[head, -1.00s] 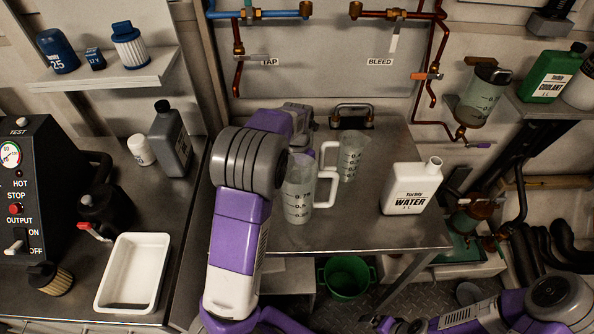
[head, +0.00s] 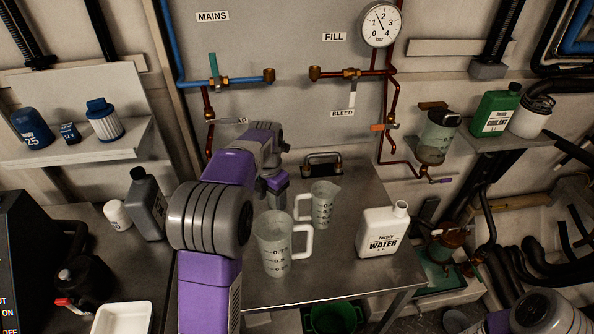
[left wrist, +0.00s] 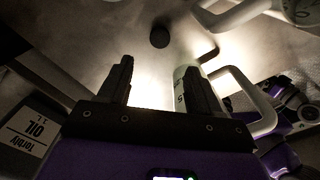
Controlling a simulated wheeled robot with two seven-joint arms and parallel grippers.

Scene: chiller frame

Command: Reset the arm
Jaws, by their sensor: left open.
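My left arm reaches over the steel bench in the head view, with its gripper (head: 274,184) just behind and left of the jugs. In the left wrist view its two fingers (left wrist: 157,82) stand apart with nothing held between them. A clear graduated jug (head: 272,250) stands upright near the bench front, and a second jug (head: 324,204) stands behind it to the right. A jug with a white handle shows behind the right finger in the left wrist view (left wrist: 243,97). My right arm shows only in part at the lower right; its gripper is out of frame.
A white water bottle (head: 381,234) stands right of the jugs. A grey bottle (head: 147,205) and a white tray (head: 122,319) are on the left counter. Pipes and valves (head: 213,82) line the back wall. The bench front right (head: 345,272) is bare.

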